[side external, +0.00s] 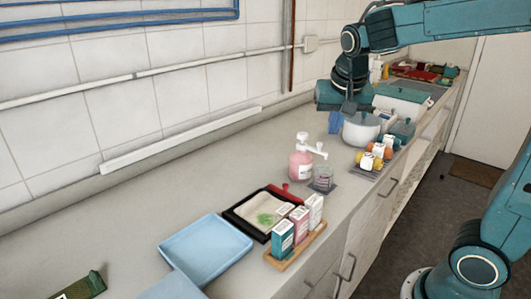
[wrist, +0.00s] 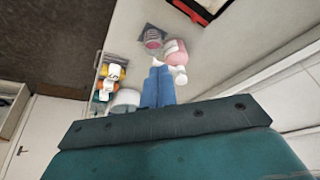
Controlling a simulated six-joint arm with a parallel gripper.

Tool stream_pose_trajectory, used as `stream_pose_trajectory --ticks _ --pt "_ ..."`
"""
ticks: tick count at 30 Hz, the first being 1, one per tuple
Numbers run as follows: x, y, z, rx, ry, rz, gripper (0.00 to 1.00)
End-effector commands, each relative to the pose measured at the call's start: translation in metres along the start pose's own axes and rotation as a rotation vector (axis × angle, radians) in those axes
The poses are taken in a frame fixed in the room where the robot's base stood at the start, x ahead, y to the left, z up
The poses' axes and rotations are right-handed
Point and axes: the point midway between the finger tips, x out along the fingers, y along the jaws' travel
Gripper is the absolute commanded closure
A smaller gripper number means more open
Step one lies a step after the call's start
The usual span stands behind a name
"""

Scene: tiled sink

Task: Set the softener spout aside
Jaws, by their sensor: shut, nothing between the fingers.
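The softener bottle (side external: 300,166), pink with a white label, stands upright on the counter in the side view. Its white spout (side external: 314,149) sticks out to the right, toward a small clear cup (side external: 323,177) on a dark square mat. In the wrist view the pink bottle (wrist: 176,51), part of its white spout (wrist: 180,76) and the pinkish cup (wrist: 153,38) show beyond the fingertips. My gripper (side external: 335,122) has blue fingers, shut and empty, pointing down above the counter, behind and right of the bottle. The closed fingers also show in the wrist view (wrist: 158,82).
A white round pot (side external: 361,131) stands close right of my gripper. Orange and yellow items (side external: 371,158) sit near the front edge. A black tray (side external: 234,216), boxes on a wooden rack (side external: 272,259) and a blue tray (side external: 190,251) lie left. The back counter left of the bottle is clear.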

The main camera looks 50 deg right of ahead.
Motion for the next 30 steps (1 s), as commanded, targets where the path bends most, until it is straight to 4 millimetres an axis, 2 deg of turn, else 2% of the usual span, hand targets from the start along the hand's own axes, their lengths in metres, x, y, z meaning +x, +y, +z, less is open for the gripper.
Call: stream_pose_trajectory --ticks 3,9,20,26,30 --pt "0.012 -0.005 -0.014 0.071 -0.002 0.037 1.00" --pt "0.021 -0.009 -0.025 0.130 0.001 0.066 1.00" --pt "0.026 -0.008 -0.026 0.134 0.001 0.069 1.00" --pt "0.041 -0.007 -0.025 0.134 -0.001 0.070 1.00" --pt "0.059 -0.006 -0.025 0.133 -0.001 0.070 1.00"
